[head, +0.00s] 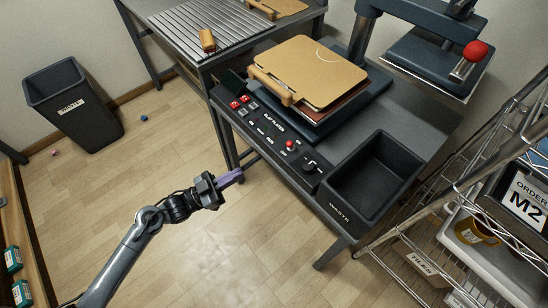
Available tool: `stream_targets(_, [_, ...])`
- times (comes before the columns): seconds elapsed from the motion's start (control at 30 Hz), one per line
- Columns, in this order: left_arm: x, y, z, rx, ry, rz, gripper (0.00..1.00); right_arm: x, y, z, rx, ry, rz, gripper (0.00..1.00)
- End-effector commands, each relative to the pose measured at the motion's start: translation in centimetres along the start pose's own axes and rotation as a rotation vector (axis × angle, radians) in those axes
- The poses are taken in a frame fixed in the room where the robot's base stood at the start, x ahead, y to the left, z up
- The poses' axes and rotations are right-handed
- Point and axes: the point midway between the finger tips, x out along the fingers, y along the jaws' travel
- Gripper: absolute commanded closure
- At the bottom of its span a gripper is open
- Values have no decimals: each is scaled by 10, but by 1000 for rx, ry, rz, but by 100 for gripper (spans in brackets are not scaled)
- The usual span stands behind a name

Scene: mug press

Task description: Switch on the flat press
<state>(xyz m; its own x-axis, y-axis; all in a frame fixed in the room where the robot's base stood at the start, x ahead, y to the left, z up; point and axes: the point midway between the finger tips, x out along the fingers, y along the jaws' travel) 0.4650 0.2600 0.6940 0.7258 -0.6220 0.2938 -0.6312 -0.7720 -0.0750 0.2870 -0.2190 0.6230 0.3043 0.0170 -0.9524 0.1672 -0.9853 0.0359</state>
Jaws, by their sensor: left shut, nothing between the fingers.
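The flat press (455,55) stands on a grey table at the upper right, its dark upper plate swung to the right with a red-knobbed handle (476,50). A tan board with a wooden handle (312,70) lies on its lower plate. The control panel (262,126) along the front edge is labelled "FLAT PRESS". It has red rocker switches (240,101) at its left end, small buttons, a red button (291,145) and a black knob (310,166). My left gripper (233,177) is shut and empty, with purple fingers, below and left of the panel, apart from it. My right gripper is not in view.
A black waste bin (374,178) is set into the table right of the panel. A slatted metal table (205,28) stands behind left. A floor bin (75,105) stands far left. A wire rack (470,170) stands at right.

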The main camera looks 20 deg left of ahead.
Motion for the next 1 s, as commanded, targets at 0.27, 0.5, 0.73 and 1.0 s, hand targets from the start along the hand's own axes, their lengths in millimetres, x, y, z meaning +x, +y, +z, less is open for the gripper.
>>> stream_targets(0.27, [1, -1, 3, 6, 6, 1, 100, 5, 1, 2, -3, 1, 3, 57])
stream_targets(0.5, [2, -1, 3, 5, 6, 1, 100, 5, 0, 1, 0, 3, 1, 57])
stream_targets(0.73, [14, -1, 2, 5, 8, 1, 100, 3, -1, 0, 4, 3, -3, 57])
stream_targets(1.0, [58, -1, 1, 5, 10, 1, 100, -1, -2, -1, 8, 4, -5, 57])
